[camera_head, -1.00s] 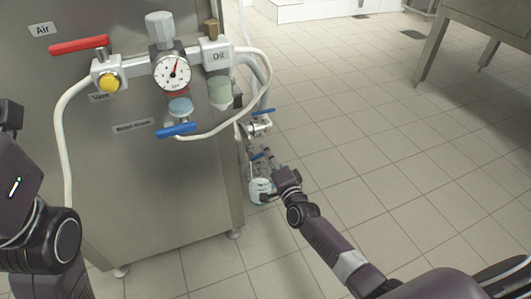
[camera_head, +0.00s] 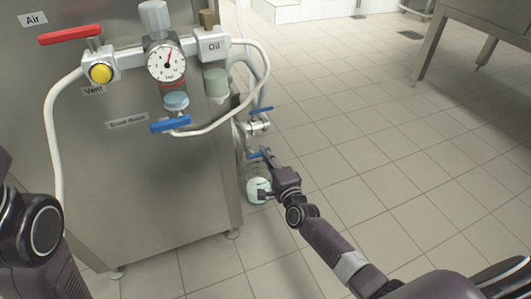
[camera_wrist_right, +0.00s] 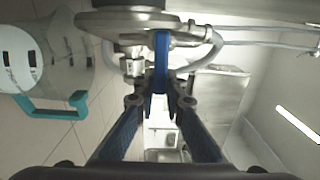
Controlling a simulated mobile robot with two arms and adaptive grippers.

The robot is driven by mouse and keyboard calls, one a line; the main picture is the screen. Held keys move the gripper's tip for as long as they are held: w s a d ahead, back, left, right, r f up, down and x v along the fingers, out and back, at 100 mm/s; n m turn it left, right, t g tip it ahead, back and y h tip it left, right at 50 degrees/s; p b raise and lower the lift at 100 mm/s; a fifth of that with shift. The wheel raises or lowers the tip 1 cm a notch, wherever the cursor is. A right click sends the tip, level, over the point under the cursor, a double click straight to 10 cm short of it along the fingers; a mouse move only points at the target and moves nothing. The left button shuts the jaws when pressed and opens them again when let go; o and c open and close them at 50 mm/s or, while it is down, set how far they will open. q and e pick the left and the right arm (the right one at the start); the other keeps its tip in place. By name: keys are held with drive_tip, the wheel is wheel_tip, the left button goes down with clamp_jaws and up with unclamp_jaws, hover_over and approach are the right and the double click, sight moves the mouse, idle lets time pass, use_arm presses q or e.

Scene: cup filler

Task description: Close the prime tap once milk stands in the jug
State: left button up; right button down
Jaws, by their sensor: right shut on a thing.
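The prime tap has a blue lever (camera_head: 259,154) low at the right side of the steel machine. In the wrist view the blue lever (camera_wrist_right: 161,62) stands between the fingertips of my right gripper (camera_wrist_right: 160,98), which is shut on it. In the head view my right gripper (camera_head: 270,162) is at that lever, above the jug. The jug (camera_head: 257,189) is near the floor beside the machine and looks white inside; my gripper covers part of it. In the wrist view the jug (camera_wrist_right: 28,50) lies at the left with a teal handle. My left gripper is out of view.
Another blue-handled valve (camera_head: 259,122) is just above the prime tap. The machine (camera_head: 150,200) stands to the left, with a gauge (camera_head: 166,61), a red lever (camera_head: 70,35) and hoses.

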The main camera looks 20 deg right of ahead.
drive_tip(key=c, duration=2)
unclamp_jaws()
drive_tip(key=s, duration=1.2)
drive_tip(key=shift+d, duration=0.25)
drive_tip(key=shift+f, duration=0.1)
